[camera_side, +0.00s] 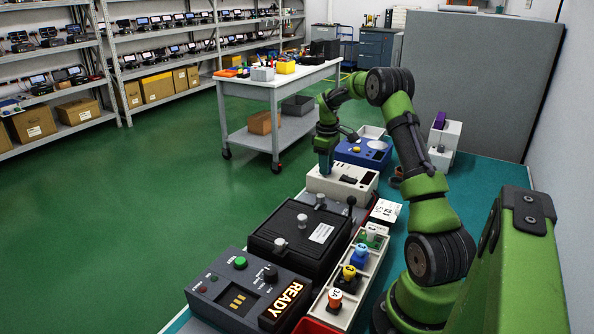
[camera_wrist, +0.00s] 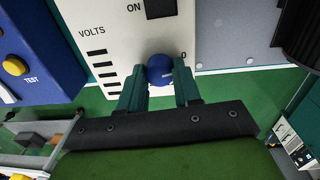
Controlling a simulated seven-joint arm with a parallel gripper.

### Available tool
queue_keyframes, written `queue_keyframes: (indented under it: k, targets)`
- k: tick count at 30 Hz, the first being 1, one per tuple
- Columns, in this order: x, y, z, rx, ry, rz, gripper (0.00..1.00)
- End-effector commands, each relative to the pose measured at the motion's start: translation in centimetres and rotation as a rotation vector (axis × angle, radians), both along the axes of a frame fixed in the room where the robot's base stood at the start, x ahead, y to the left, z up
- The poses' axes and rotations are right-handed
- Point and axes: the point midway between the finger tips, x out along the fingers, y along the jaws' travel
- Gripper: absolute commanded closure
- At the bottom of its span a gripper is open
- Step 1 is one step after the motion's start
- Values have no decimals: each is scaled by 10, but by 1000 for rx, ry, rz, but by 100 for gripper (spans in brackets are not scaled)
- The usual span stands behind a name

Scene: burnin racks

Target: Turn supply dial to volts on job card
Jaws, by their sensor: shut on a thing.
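The white supply box (camera_side: 340,186) stands mid-bench in the side view. In the wrist view its white face (camera_wrist: 120,15) carries the words VOLTS and ON, a dark switch, a column of black marks and a 0 beside the dial. The round blue dial (camera_wrist: 158,62) has a small pale mark on its lower right. My gripper (camera_wrist: 160,75) is shut on the dial, one finger on each side; in the side view my gripper (camera_side: 325,172) points down at the box's left end. A white printed card (camera_side: 386,211) lies right of the box; its print is too small to read.
A blue unit (camera_side: 363,152) stands behind the box, and its TEST button shows in the wrist view (camera_wrist: 27,58). In front are a black lidded fixture (camera_side: 300,240), a READY control box (camera_side: 235,300) and a tray (camera_side: 373,262) of coloured knobbed plugs.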

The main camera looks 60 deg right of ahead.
Motion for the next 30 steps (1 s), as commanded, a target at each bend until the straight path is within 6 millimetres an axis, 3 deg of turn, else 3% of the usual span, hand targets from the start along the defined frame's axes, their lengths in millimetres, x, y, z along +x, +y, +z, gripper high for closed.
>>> queue_keyframes:
  k: [30]
  targets:
    - [2, -1, 1, -2, -2, -952, 98]
